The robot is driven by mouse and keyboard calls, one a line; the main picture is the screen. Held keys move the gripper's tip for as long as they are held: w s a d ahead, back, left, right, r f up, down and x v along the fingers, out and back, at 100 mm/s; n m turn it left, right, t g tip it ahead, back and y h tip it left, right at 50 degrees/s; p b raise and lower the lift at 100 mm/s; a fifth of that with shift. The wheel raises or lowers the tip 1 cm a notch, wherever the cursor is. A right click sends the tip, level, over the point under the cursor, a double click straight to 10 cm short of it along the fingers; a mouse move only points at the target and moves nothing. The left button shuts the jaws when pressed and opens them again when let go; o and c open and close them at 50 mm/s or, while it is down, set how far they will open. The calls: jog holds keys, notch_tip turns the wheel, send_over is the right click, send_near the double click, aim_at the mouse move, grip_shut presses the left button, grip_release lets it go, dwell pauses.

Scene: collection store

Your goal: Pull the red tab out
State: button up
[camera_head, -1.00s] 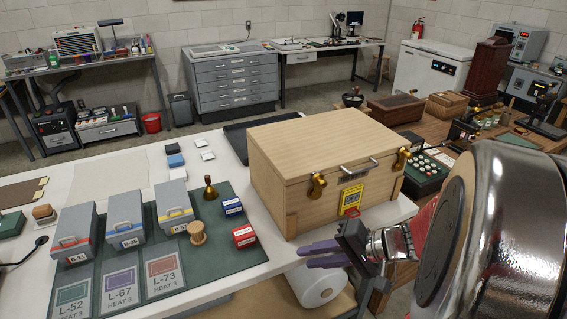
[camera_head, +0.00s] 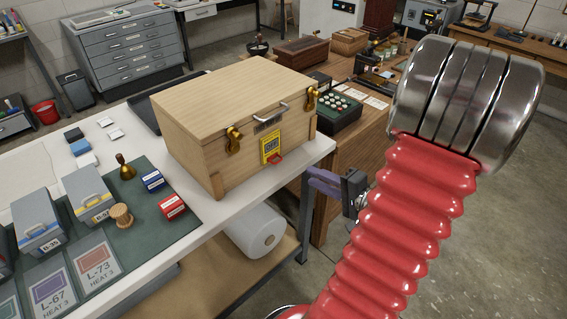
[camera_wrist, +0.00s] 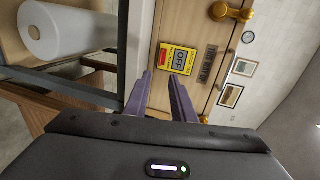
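The red tab (camera_head: 276,158) sits at the lower edge of a yellow label marked OFF (camera_head: 270,146), on the front of a wooden chest (camera_head: 219,172). In the wrist view the red tab (camera_wrist: 163,57) shows at the left side of the yellow label (camera_wrist: 180,58), ahead of my fingers. My gripper (camera_head: 311,178) is to the right of the tab and slightly lower in the head view. In the wrist view my gripper (camera_wrist: 158,78) has its two purple fingers apart with nothing between them. The tab is not between the fingers.
The chest has brass latches (camera_head: 233,140) and a handle. It stands on a white bench (camera_head: 213,213) near its right end. A paper roll (camera_head: 256,234) lies on the shelf below. A wooden desk with a keyed machine (camera_head: 336,108) is behind right. Open floor lies at right.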

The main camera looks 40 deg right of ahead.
jog(key=shift+w, duration=0.1)
send_near(272, 159)
jog(key=shift+d+x, duration=0.15)
jog(key=shift+x, duration=1.2)
jog(key=shift+d+x, duration=0.15)
jog(key=shift+x, duration=1.2)
jog(key=shift+f, duration=0.15)
jog(key=shift+c, duration=0.3)
grip_shut()
jog(key=shift+f, duration=0.1)
